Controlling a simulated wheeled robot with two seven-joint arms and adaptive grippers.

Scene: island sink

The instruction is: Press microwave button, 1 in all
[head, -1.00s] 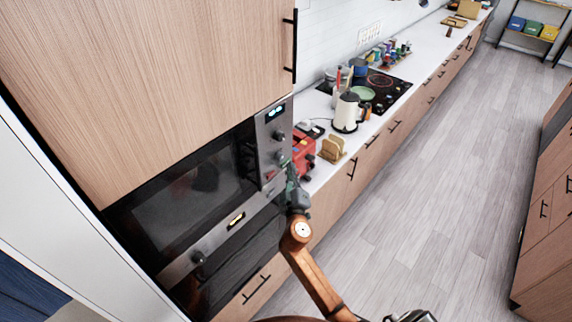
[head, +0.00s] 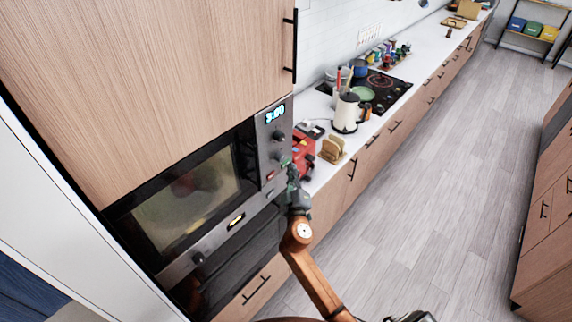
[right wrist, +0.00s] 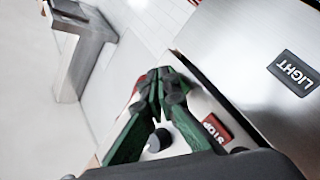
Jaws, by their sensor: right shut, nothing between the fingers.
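The built-in microwave (head: 190,205) is on the left in the head view, its window lit and its display (head: 275,114) glowing bright blue. Its steel control panel (head: 266,150) carries knobs and a red button (head: 270,176). In the right wrist view this red STOP button (right wrist: 216,131) lies beside my fingers, next to a dark knob (right wrist: 158,140). A black LIGHT button (right wrist: 295,73) is at the right. My right gripper (head: 287,164) is shut and empty, its tips at the panel's right edge. The right wrist view shows the closed tips (right wrist: 162,82); whether they touch a button is hidden. My left gripper is out of view.
A red appliance (head: 304,150) stands on the counter close behind my right gripper. A toast rack (head: 332,149) and a white kettle (head: 347,112) are farther along. The floor (head: 430,200) to the right is clear.

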